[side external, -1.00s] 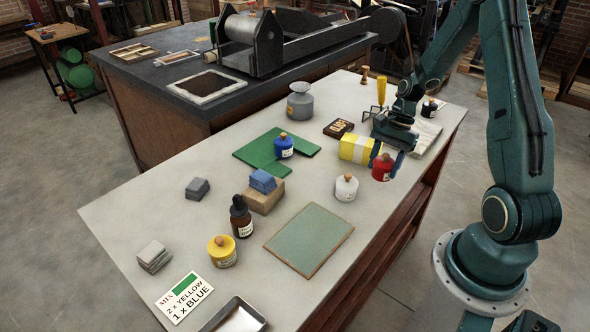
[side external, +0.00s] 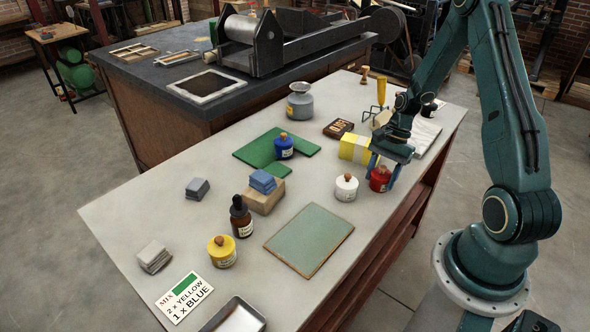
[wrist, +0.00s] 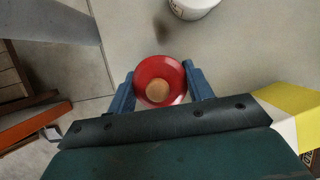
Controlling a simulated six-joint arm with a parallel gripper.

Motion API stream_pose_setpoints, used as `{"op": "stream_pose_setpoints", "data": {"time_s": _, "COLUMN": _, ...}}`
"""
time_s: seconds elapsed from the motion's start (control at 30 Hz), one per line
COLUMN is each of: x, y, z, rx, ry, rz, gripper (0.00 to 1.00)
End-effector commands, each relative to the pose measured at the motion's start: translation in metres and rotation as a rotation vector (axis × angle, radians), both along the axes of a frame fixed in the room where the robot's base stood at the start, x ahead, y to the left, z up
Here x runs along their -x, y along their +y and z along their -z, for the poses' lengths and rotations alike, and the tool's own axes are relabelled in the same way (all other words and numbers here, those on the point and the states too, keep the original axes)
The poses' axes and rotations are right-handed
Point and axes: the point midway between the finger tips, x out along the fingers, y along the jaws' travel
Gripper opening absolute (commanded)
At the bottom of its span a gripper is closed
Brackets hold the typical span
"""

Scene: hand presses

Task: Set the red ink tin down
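The red ink tin (side external: 380,180), with a cork-coloured knob, is upright near the table's right long edge, beside the white tin. My gripper (side external: 383,172) is above it, with its blue fingers down on either side. In the wrist view the red tin (wrist: 148,91) sits between the two fingertips (wrist: 160,88), which appear to touch its sides. Its base is at or very near the tabletop; I cannot tell whether it touches.
The white tin (side external: 346,187) stands just left of the red tin, and a yellow-and-white block (side external: 354,148) is behind it. A green-grey board (side external: 309,240) lies nearer the camera. Blue (side external: 284,146) and yellow (side external: 222,251) tins stand farther left.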

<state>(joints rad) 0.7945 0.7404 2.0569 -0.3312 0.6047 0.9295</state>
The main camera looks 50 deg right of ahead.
Motion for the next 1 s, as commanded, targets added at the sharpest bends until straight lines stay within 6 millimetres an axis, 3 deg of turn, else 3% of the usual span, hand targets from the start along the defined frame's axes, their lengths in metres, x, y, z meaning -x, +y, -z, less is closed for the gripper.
{"op": "stream_pose_setpoints", "data": {"time_s": 0.03, "x": 0.000, "y": 0.000, "z": 0.000, "rx": 0.000, "ry": 0.000, "rz": 0.000, "gripper": 0.61}}
{"op": "stream_pose_setpoints", "data": {"time_s": 0.1, "x": 0.000, "y": 0.000, "z": 0.000, "rx": 0.000, "ry": 0.000, "rz": 0.000, "gripper": 0.71}}
{"op": "stream_pose_setpoints", "data": {"time_s": 0.57, "x": 0.000, "y": -0.001, "z": -0.005, "rx": 0.001, "ry": -0.001, "rz": 0.000, "gripper": 0.71}}
{"op": "stream_pose_setpoints", "data": {"time_s": 0.77, "x": -0.001, "y": -0.008, "z": -0.022, "rx": 0.002, "ry": -0.004, "rz": 0.002, "gripper": 0.71}}
{"op": "stream_pose_setpoints", "data": {"time_s": 1.0, "x": 0.000, "y": -0.023, "z": -0.057, "rx": 0.003, "ry": -0.003, "rz": 0.001, "gripper": 0.71}}
